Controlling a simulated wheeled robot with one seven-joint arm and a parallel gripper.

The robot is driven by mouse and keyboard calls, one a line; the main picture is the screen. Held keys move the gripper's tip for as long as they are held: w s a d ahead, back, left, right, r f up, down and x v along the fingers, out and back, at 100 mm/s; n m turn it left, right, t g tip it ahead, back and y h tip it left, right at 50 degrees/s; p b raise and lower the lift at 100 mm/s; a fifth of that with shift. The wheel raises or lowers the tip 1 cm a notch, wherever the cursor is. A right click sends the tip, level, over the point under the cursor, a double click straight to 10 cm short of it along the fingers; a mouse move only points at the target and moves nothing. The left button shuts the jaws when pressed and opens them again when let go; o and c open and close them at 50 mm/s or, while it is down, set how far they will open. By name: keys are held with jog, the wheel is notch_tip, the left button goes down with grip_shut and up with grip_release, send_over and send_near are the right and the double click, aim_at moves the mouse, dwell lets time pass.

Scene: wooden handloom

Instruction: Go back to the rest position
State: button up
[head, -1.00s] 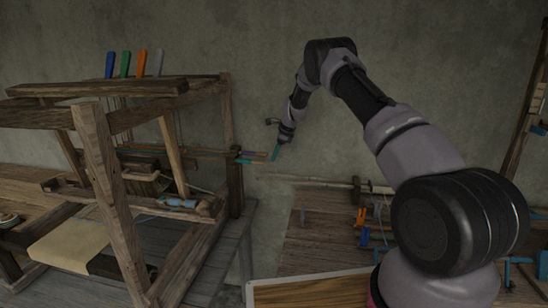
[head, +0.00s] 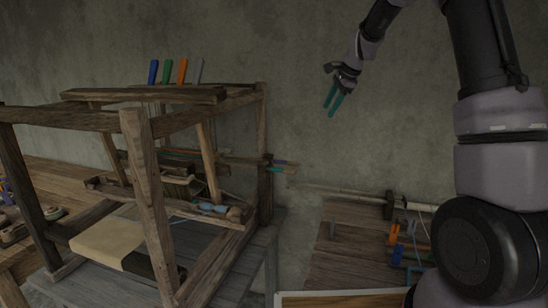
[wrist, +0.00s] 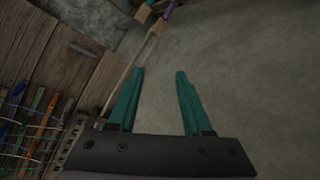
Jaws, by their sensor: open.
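My gripper (head: 333,100) has teal fingers and hangs in the air in front of the bare wall, right of the loom and above the wooden side table. In the wrist view its two fingers (wrist: 159,75) are apart with nothing between them. The wooden handloom (head: 148,190) stands at the left. My gripper touches nothing.
Coloured handles, one of them orange (head: 182,71), stand on the loom's top beam. The side table (head: 350,255) at the right holds a pale rod (head: 345,192) and several coloured tools. The wall area around my gripper is free.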

jog(key=s+d+r+n, duration=0.25)
jog(key=s+r, duration=0.55)
jog(key=s, duration=0.4)
jog(key=s+d+n+t+h, duration=0.1)
jog(key=s+n, duration=0.7)
jog(key=s, duration=1.9)
jog(key=shift+d+f+t, duration=0.2)
jog(key=shift+d+t, duration=0.4)
jog(key=shift+d, duration=0.1)
